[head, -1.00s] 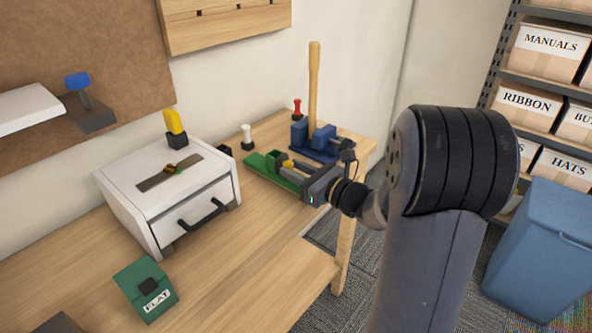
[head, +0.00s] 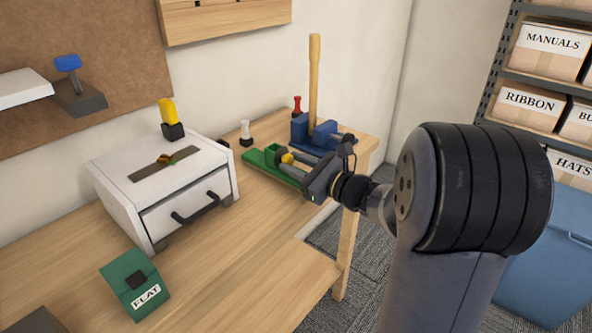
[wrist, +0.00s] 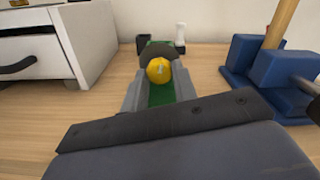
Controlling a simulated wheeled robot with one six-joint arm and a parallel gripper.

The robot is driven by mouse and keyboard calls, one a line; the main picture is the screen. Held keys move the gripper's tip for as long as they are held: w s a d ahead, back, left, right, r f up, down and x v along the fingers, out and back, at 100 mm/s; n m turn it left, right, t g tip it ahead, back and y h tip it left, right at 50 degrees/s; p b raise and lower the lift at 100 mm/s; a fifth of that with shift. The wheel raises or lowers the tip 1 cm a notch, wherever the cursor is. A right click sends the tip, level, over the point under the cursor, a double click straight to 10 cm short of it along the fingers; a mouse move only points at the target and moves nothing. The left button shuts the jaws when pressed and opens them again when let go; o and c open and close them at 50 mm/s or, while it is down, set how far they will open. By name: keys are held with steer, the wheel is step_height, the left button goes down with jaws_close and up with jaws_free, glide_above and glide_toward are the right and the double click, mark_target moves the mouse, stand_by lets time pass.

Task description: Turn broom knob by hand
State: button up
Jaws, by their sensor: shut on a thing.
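A round yellow knob (wrist: 159,70) with a small pale mark faces me in the wrist view. It sits in front of a dark rounded part on a green base (head: 259,157), which lies on the bench. My gripper (head: 290,161) reaches in from the right, with its grey fingers on both sides of the knob, shut on it. In the head view the fingers partly cover the yellow knob (head: 287,158). A wooden handle (head: 314,80) stands upright at a blue vise (head: 312,136) behind my gripper. I cannot tell whether the knob joins this handle.
A white drawer cabinet (head: 120,205) stands left of the green base. White (head: 245,133) and red (head: 297,106) small pieces stand behind. A blue bin (head: 540,255) is on the floor at right.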

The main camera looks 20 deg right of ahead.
steer(key=o, duration=1)
steer(key=v, duration=1)
steer(key=shift+s+d+p, duration=0.2)
steer(key=shift+s+p, duration=0.15)
steer(key=shift+p, duration=0.1)
steer(key=shift+w, duration=0.1)
steer(key=x, duration=1)
steer(key=shift+w+a+b, duration=0.2)
steer(key=shift+b, duration=0.2)
